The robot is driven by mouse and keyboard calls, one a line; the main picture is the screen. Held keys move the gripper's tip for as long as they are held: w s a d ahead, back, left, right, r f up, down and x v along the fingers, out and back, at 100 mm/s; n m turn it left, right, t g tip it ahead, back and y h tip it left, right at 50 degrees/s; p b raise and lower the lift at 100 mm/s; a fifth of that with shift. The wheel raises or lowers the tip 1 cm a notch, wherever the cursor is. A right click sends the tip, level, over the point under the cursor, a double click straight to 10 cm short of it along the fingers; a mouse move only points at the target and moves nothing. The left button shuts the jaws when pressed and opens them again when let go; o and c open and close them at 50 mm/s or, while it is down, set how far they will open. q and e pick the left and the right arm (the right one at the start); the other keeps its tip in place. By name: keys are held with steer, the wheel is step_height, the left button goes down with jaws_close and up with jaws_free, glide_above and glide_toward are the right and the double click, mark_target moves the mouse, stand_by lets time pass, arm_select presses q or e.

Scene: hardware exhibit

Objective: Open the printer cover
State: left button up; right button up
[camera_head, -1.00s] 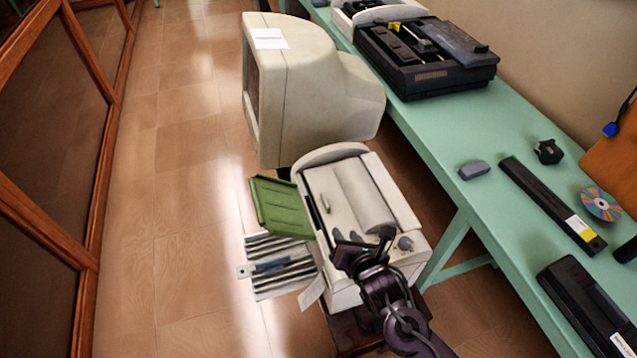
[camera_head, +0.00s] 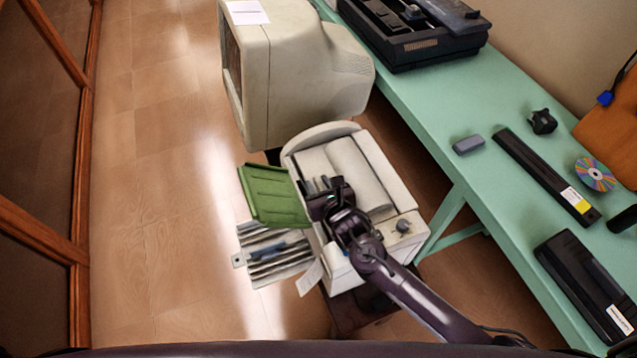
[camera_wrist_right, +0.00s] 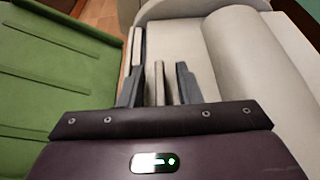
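The beige printer (camera_head: 400,228) stands low beside the green table. Its pale top cover (camera_head: 313,162) lies flat next to a rounded ridge (camera_head: 352,170); the cover also shows in the wrist view (camera_wrist_right: 185,45). My right gripper (camera_head: 324,184) is over the cover's left part and hides some of it. In the wrist view its two grey fingers (camera_wrist_right: 158,90) are apart. A narrow beige piece (camera_wrist_right: 158,75) stands between them; I cannot tell whether they touch it. A small upright strip (camera_wrist_right: 137,45) shows just beyond the left finger. My left gripper is out of view.
A green tray (camera_head: 272,195) sticks out at the printer's left, above a striped panel (camera_head: 275,258). A large beige monitor (camera_head: 300,85) stands behind. The green table (camera_head: 440,135) at right carries black devices and a disc (camera_head: 595,174). The floor at left is free.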

steer(key=shift+w, duration=0.1)
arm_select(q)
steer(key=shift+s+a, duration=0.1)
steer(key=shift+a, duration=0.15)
arm_select(e)
jaws_close()
